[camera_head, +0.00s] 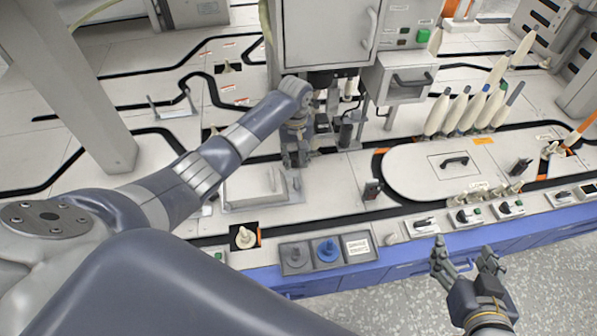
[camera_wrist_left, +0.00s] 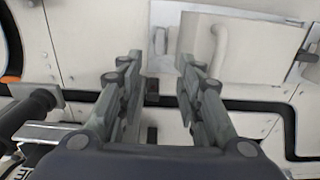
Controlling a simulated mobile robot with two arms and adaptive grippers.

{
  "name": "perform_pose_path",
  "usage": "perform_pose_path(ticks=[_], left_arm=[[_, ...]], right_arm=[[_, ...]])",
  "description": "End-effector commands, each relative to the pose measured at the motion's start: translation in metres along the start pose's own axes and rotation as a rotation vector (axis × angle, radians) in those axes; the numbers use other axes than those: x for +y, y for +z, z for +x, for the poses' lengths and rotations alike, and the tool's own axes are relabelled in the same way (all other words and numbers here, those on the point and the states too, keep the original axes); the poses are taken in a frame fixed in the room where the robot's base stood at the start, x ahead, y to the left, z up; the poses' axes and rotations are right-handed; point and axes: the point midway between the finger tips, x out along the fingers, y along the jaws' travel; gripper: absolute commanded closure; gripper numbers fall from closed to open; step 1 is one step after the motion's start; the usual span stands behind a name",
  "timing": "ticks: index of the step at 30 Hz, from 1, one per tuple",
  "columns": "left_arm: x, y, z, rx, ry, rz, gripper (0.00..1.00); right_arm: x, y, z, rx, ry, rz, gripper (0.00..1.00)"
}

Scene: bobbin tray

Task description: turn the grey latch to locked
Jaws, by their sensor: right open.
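A pale panel with an upright handle (camera_head: 250,188) lies on the worktop, and it fills the upper right of the left wrist view (camera_wrist_left: 258,50). A small grey piece at its edge (camera_head: 297,184), which looks like the latch, also shows in the wrist view (camera_wrist_left: 160,40). Its exact setting is too small to tell. My left gripper (camera_head: 296,162) points down just beyond this piece. In the wrist view its fingers (camera_wrist_left: 160,64) are apart with nothing gripped between them. My right gripper (camera_head: 466,256) is open and empty in front of the bench's blue front edge.
A machine cabinet (camera_head: 322,35) stands above and behind my left gripper. Several cream bobbins (camera_head: 463,108) stand at the back right. A flat lid with a black handle (camera_head: 420,177) lies right of the left gripper. A blue knob (camera_head: 327,250) sits at the front edge.

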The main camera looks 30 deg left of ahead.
Motion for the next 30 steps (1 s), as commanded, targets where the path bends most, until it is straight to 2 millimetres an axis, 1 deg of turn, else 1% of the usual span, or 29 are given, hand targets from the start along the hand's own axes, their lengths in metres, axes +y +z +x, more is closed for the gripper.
perform_pose_path(ticks=[1,6,14,18,23,30], left_arm=[[0.0,0.001,0.007,-0.001,-0.001,0.001,0.67],[0.0,0.001,0.023,0.0,0.0,0.002,0.67],[0.001,0.001,0.045,0.0,0.001,0.002,0.67],[0.001,0.0,0.056,0.001,0.002,0.002,0.67],[0.001,0.0,0.069,0.001,0.002,0.003,0.67],[0.001,0.0,0.086,0.002,0.002,0.003,0.67]], right_arm=[[-0.001,-0.007,0.003,0.04,-0.003,0.0,0.34],[-0.006,-0.04,0.004,0.202,-0.012,0.0,0.34],[-0.012,-0.089,-0.005,0.448,-0.027,0.002,0.34],[-0.015,-0.113,-0.016,0.581,-0.035,0.005,0.34],[-0.019,-0.137,-0.032,0.731,-0.044,0.009,0.34],[-0.023,-0.167,-0.062,0.951,-0.057,0.016,0.34]])
